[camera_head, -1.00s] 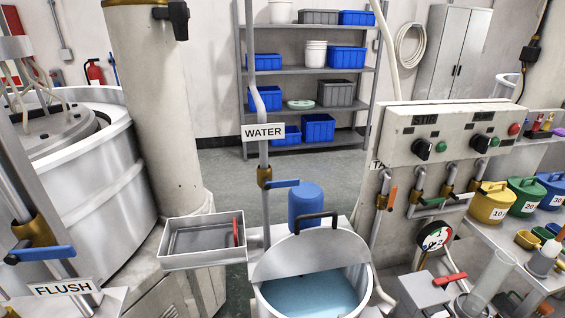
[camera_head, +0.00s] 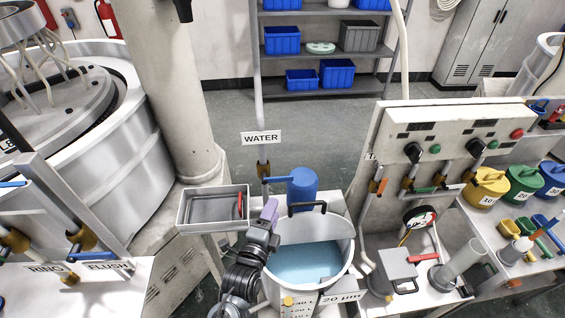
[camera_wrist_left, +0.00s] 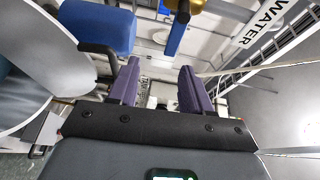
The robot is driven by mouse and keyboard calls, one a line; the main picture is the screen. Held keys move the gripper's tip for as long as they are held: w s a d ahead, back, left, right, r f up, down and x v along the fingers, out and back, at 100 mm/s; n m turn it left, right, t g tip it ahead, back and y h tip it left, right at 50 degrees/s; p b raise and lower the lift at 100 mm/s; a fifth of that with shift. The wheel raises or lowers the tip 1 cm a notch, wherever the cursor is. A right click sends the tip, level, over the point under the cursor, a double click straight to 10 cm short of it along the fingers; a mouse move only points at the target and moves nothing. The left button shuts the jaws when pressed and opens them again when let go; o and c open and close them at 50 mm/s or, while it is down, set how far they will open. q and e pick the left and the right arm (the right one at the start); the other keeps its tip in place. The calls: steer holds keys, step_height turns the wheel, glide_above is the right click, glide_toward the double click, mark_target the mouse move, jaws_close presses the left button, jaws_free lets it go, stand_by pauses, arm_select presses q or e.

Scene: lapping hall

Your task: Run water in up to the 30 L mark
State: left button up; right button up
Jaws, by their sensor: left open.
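The tank (camera_head: 350,262) holds pale blue water (camera_head: 305,262); its half lid has a black handle. Level marks (camera_head: 300,308) on its front are partly cut off by the picture's lower edge. Behind the tank, the WATER pipe carries a brass valve (camera_head: 263,169) with a blue lever (camera_head: 284,179), set crosswise to the pipe. My left gripper (camera_head: 268,210) is in front of that valve at the tank's left rim, open and empty. In the left wrist view its purple fingers (camera_wrist_left: 158,88) stand apart, with the blue lever (camera_wrist_left: 177,34) beyond them. My right gripper is not seen.
A blue motor-like cylinder (camera_head: 302,187) stands right of the valve. A grey tray (camera_head: 212,214) lies left of the gripper. A control panel (camera_head: 450,140) with more valves is at right. FLUSH and RING valves stand at lower left.

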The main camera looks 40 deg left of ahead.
mark_target(282, 180)
arm_select(q)
steer(key=x, duration=0.3)
steer(key=r+p+x, duration=0.1)
steer(key=x, duration=0.3)
steer(key=r+x, duration=0.1)
steer(key=x, duration=0.3)
steer(key=shift+a, duration=0.25)
jaws_close()
